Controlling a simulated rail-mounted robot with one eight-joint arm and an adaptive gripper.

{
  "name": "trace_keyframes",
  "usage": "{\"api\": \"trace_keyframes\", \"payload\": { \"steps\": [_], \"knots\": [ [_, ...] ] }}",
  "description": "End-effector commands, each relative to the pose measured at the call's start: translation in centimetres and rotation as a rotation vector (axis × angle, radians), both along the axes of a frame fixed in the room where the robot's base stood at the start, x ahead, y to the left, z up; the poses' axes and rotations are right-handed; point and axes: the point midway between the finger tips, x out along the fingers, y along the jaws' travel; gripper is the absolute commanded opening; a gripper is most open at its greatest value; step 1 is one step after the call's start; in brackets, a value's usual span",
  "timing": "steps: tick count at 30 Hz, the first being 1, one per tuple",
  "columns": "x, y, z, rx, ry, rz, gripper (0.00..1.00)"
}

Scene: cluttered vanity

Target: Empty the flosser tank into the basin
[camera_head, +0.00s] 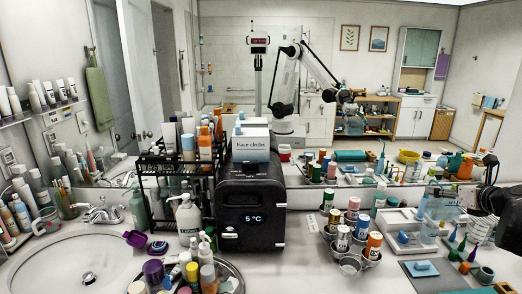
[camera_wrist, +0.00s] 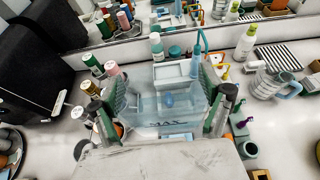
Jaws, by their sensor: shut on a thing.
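The flosser tank (camera_wrist: 170,106) is a clear, pale blue box marked "MAX" in the wrist view. My gripper (camera_wrist: 168,112) is shut on it, with one finger on each side wall. In the head view the tank (camera_head: 436,212) is at the right, above the counter, and the dark gripper (camera_head: 488,200) is at the right edge, partly cut off. I cannot tell whether the tank clears everything beneath it, or how much water it holds. The white basin (camera_head: 45,270) is at the far left of the head view, with a chrome faucet (camera_head: 102,210) behind it.
Between tank and basin stand a black cooler (camera_head: 250,213) with a face cloths box (camera_head: 251,146) on top, a cup carrier with several cans (camera_head: 343,238), a black rack (camera_head: 180,172) and several bottles (camera_head: 205,277). A purple cup (camera_head: 136,239) is at the basin's rim. A mirror lines the back.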

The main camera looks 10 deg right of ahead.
Motion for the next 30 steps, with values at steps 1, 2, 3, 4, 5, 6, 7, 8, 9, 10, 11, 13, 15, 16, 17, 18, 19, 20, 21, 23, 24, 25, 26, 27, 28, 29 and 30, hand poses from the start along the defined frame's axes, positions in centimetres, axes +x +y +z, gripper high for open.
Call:
{"api": "trace_keyframes", "payload": {
  "steps": [1,2,3,4,5,6,7,8,9,10,11,13,15,16,17,18,19,20,21,23,24,25,26,27,28,29,30],
  "knots": [
    [0.4,0.7,0.0,0.001,0.0,0.005,0.46],
    [0.6,1.1,0.0,0.001,0.0,0.007,0.46],
    [1.0,1.9,0.0,0.0,0.0,0.01,0.46],
    [1.4,2.6,0.1,-0.001,-0.001,0.012,0.46],
    [1.8,3.4,0.1,-0.001,0.0,0.014,0.46],
    [2.4,4.6,0.2,-0.001,0.0,0.018,0.46],
    [2.8,5.6,0.2,0.0,-0.001,0.021,0.46],
    [3.3,6.6,0.3,-0.001,0.0,0.024,0.46],
    [3.8,8.1,0.4,-0.001,0.0,0.027,0.46],
    [4.2,9.1,0.5,-0.001,-0.001,0.03,0.46],
    [4.6,10.1,0.5,-0.002,0.0,0.032,0.46],
    [5.4,12.6,0.8,-0.001,0.0,0.038,0.46],
    [6.0,15.0,1.0,-0.002,0.0,0.045,0.46],
    [6.2,16.0,1.1,-0.001,-0.001,0.048,0.46],
    [6.4,17.1,1.2,-0.003,-0.001,0.051,0.46],
    [6.7,18.4,1.4,-0.002,-0.001,0.056,0.46],
    [6.9,19.5,1.6,-0.002,-0.001,0.059,0.46],
    [7.1,20.5,1.7,-0.001,-0.001,0.063,0.46],
    [7.3,21.9,1.9,-0.001,-0.001,0.068,0.46],
    [7.5,23.9,2.2,-0.001,-0.001,0.076,0.46],
    [7.6,25.3,2.4,-0.001,-0.001,0.082,0.46],
    [7.6,26.3,2.6,-0.001,-0.001,0.086,0.46],
    [7.6,27.3,2.7,-0.003,-0.001,0.091,0.46],
    [7.7,28.6,3.0,-0.002,-0.001,0.097,0.46],
    [7.6,29.5,3.2,-0.002,-0.001,0.103,0.46],
    [7.6,30.4,3.3,-0.002,-0.001,0.108,0.46],
    [7.6,31.6,3.5,-0.002,-0.001,0.113,0.46]
  ]
}}
